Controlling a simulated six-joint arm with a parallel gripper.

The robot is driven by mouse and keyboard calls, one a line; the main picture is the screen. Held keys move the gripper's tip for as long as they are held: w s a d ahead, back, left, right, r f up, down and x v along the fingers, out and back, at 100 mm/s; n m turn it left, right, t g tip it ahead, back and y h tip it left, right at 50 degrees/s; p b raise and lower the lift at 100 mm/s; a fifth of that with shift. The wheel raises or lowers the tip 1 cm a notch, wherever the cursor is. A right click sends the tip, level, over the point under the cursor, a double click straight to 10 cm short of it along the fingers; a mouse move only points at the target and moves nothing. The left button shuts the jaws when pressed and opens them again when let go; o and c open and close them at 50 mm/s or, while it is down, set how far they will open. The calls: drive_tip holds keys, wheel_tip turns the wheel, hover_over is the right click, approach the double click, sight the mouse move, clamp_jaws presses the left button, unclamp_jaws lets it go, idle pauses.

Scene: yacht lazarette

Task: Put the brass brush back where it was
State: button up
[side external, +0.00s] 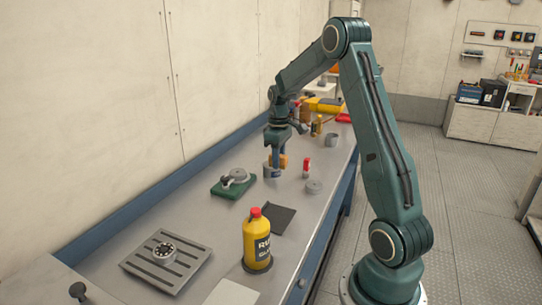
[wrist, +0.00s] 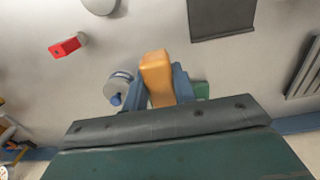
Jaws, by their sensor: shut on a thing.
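My gripper (side external: 278,150) hangs over the middle of the bench, pointing down. In the wrist view its blue fingers (wrist: 159,92) are shut on an orange-tan block-like piece, which I take to be the brass brush (wrist: 157,72). In the side view the brush (side external: 283,161) shows as a small orange patch at the fingertips. No bristles can be made out. A grey round tin with a blue mark (side external: 274,171) is just below or beside the fingers; I cannot tell if they touch. It also shows in the wrist view (wrist: 118,90).
A tall yellow bottle (side external: 257,242) and slotted plate (side external: 145,268) stand nearer the camera.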

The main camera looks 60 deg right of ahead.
hover_over(278, 194)
wheel_tip(278, 194, down, 6)
drive_tip(key=shift+f, duration=0.1)
drive_tip(key=shift+f, duration=2.1)
drive_tip(key=shift+f, duration=0.1)
drive_tip(key=o, duration=0.9)
drive_tip(key=shift+o, duration=0.2)
wheel_tip(278, 194, up, 12)
drive_tip(key=shift+f, duration=0.2)
drive_tip(key=shift+r, duration=0.35)
